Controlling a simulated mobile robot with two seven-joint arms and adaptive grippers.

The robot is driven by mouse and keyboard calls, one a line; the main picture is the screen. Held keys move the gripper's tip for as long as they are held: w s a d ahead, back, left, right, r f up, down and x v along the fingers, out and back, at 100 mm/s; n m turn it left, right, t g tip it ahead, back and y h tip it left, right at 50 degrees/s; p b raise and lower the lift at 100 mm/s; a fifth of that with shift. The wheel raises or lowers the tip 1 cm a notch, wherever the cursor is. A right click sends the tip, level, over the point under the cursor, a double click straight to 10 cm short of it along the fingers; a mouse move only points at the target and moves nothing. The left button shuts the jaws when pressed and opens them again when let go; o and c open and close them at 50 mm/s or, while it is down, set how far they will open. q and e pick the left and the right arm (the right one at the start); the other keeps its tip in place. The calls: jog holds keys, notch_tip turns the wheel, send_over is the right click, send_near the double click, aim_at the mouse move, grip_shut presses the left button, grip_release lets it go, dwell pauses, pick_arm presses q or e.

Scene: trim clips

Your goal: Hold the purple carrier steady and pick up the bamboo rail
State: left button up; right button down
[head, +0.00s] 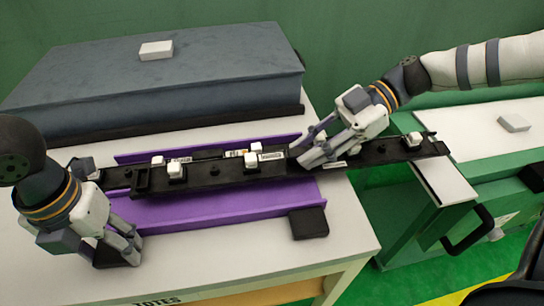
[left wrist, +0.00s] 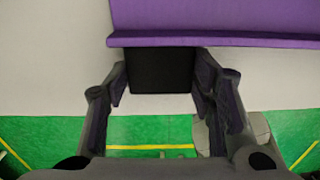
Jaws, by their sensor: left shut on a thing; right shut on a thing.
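The purple carrier (head: 225,208) lies on the white table and also fills the top of the left wrist view (left wrist: 215,20). My left gripper (head: 122,250) is shut on a black block (left wrist: 160,70) at the carrier's near left edge, with a finger on each side of it. A long rail (head: 215,178), dark rather than bamboo-coloured, lies along the carrier with small white clips on it. My right gripper (head: 318,152) is shut on this rail right of its middle. The rail's right end sticks out past the table edge. I cannot tell whether the rail touches the carrier.
A large dark blue-grey padded block (head: 160,85) with a small white piece (head: 156,50) stands behind the carrier. A second black block (head: 309,223) sits at the carrier's near right. A green bench (head: 400,225) with a white top stands at right, across a gap.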

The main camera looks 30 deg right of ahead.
pick_arm(q)
jog(key=shift+f, duration=0.1)
pick_arm(e)
jog(key=shift+s+d, duration=0.1)
jog(key=shift+d, duration=0.55)
pick_arm(q)
jog(key=o, duration=1.4)
notch_tip(320, 180, up, 12)
